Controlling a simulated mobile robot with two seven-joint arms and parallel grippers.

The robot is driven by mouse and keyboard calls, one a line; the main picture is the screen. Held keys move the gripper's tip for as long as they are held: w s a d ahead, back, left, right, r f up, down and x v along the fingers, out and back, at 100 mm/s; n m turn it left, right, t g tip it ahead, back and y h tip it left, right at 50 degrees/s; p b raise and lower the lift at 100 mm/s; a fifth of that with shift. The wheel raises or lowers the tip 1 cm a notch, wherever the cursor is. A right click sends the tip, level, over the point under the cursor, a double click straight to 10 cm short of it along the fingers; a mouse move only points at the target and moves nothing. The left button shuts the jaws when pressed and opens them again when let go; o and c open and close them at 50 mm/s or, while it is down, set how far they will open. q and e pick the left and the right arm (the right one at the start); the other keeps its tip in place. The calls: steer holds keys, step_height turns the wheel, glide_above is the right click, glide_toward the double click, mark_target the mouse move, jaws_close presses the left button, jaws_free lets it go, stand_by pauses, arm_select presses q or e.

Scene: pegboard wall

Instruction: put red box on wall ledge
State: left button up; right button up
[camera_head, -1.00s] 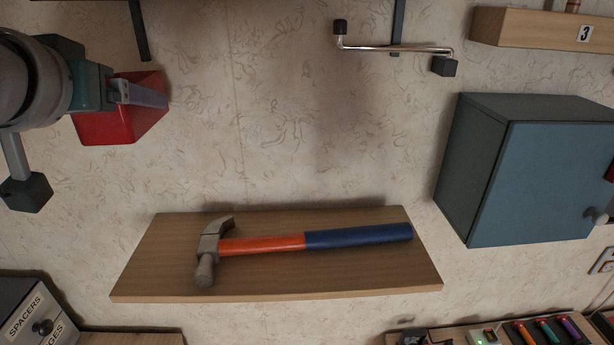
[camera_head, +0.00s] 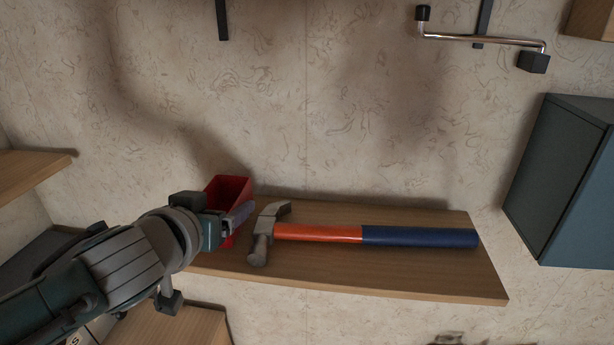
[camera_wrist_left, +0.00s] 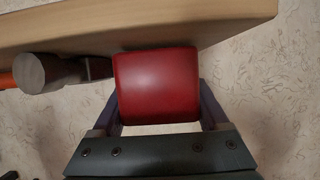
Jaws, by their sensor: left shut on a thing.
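The red box (camera_head: 229,188) is held by my left gripper (camera_head: 238,217) at the left end of the wooden wall ledge (camera_head: 400,272), left of the hammer head. In the left wrist view the red box (camera_wrist_left: 157,85) sits between the two fingers, close to the ledge (camera_wrist_left: 200,18) and beside the hammer head. Whether the box touches the ledge surface is hard to tell. My gripper and arm hide part of the box and of the ledge's left end. My right gripper is not in view.
A hammer (camera_head: 320,233) with an orange and blue handle lies along the ledge, its head very near the box. A blue cabinet (camera_head: 570,185) is at right. A metal hook bar (camera_head: 480,39) is above. Another wooden shelf (camera_head: 30,172) is at far left.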

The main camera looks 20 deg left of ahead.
arm_select(q)
steer(key=o, duration=1.3)
steer(key=shift+f, duration=0.2)
steer(key=shift+r, duration=0.25)
steer(key=v, duration=1.2)
steer(key=s+d+f+m+g+h, duration=0.1)
steer(key=s+d+f+m+g, duration=0.1)
steer(key=s, duration=0.6)
steer(key=s+d+f+m+g+h, duration=0.2)
steer(key=s+d+g, duration=0.3)
steer(key=s+g, duration=0.2)
steer(key=shift+s+d+m, duration=0.25)
steer(key=shift+s+m, duration=0.05)
steer(key=shift+s, duration=0.35)
